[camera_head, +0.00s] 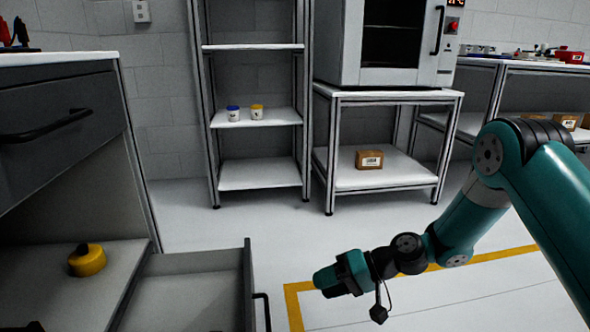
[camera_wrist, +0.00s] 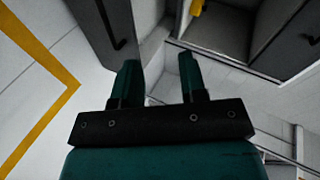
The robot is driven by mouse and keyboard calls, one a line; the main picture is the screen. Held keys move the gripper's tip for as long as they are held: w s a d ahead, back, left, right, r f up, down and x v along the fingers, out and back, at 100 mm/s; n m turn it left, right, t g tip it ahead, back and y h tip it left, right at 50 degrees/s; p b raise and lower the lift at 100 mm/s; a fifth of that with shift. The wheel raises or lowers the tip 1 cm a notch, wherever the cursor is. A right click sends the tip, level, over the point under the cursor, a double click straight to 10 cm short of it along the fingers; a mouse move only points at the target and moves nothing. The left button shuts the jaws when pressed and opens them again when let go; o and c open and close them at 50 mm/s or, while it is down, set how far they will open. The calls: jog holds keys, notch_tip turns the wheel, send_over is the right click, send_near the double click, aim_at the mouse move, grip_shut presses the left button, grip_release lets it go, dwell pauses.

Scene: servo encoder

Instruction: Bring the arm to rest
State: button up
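My gripper (camera_head: 328,281) is at the end of my teal and black arm, which reaches in from the right in the head view. It hangs over the floor, to the right of the open drawer. In the wrist view, my gripper (camera_wrist: 160,78) shows two teal fingers standing apart with nothing between them. No object is held.
An open drawer (camera_head: 248,285) juts from the cabinet at left, close to my gripper. A yellow object (camera_head: 87,260) sits in the cabinet. A shelf rack (camera_head: 258,174) and an oven (camera_head: 392,45) on a stand are behind. Floor between is clear.

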jog(key=s+d+r+n+g+h+p, duration=0.1)
jog(key=s+r+n+h+p, duration=0.15)
jog(key=s+r, duration=0.55)
jog(key=s+r+n+h+p, duration=0.1)
jog(key=s+r+h, duration=0.25)
jog(key=r, duration=0.85)
jog(key=s+d+r+t+h+p, duration=0.1)
jog(key=s+d+r+p, duration=0.2)
jog(key=s, duration=0.4)
jog(key=s+d+r+h, duration=0.1)
jog(key=s+d+r, duration=0.2)
jog(key=s+r, duration=0.3)
notch_tip(320, 180, up, 37)
jog(key=s+p, duration=0.1)
jog(key=p, duration=3.7)
jog(key=shift+d+h, duration=0.3)
jog(key=shift+d, duration=0.1)
jog(key=shift+f+n, duration=0.1)
jog(key=shift+n, duration=0.25)
